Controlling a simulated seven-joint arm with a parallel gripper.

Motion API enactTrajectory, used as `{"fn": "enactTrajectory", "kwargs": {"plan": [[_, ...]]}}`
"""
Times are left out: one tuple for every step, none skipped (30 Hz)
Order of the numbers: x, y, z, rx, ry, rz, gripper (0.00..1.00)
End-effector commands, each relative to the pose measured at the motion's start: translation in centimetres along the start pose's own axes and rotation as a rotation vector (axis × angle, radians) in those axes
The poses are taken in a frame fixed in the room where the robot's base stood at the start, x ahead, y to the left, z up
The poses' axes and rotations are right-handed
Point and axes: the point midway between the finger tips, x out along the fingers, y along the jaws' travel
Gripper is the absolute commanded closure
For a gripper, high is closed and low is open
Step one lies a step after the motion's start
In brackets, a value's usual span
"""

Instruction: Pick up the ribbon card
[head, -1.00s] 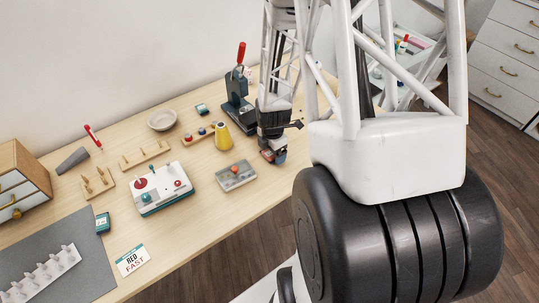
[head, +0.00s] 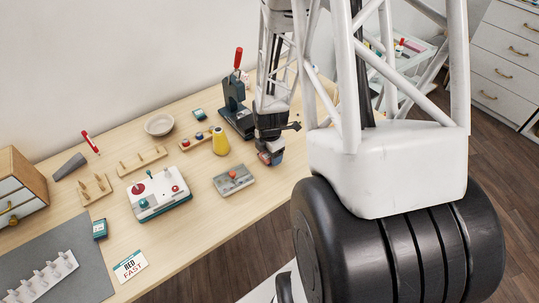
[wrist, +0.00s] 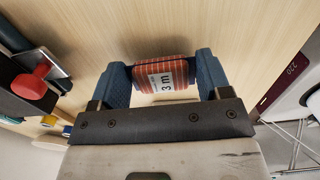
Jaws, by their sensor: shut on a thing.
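The ribbon card (wrist: 163,75) is a small striped red-orange card with a white band reading "3 m". It shows between the two blue fingers of my gripper (wrist: 164,78) in the wrist view. My gripper is shut on it, with one finger at each side. In the head view my gripper (head: 270,156) is over the right part of the table, and a small bit of red and blue shows at its tips. The gap between the card and the table top is hard to tell.
A dark press with a red handle (head: 237,98) stands close behind my gripper. A white control box (head: 158,196) sits further left. The table's front edge is near.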

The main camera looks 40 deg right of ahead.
Motion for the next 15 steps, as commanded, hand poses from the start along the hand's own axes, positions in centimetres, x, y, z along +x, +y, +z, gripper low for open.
{"fn": "enactTrajectory", "kwargs": {"plan": [[-0.5, 0.0, 0.0, 0.000, -0.001, 0.001, 0.51], [-0.7, 0.0, 0.0, 0.000, -0.001, 0.001, 0.51], [-1.1, 0.0, 0.0, 0.000, -0.001, 0.002, 0.51], [-1.5, 0.1, 0.0, 0.000, -0.001, 0.003, 0.51], [-1.9, 0.1, 0.0, 0.000, -0.001, 0.003, 0.51], [-2.4, 0.1, 0.0, 0.000, -0.002, 0.003, 0.51], [-2.8, 0.0, 0.0, 0.000, -0.002, 0.004, 0.51], [-2.6, -0.6, -0.3, 0.000, 0.000, 0.001, 0.51], [-2.6, -1.1, -0.5, 0.000, 0.000, 0.001, 0.51], [-2.7, -1.5, -0.7, 0.000, 0.000, 0.001, 0.51], [-2.7, -2.0, -0.9, 0.000, 0.000, 0.001, 0.51], [-2.8, -2.6, -1.2, 0.000, 0.000, 0.000, 0.51], [-2.8, -3.0, -1.4, 0.000, 0.000, 0.000, 0.51], [-2.9, -3.5, -1.6, 0.000, 0.000, 0.001, 0.51], [-2.9, -4.1, -1.9, 0.000, 0.000, 0.000, 0.51]]}}
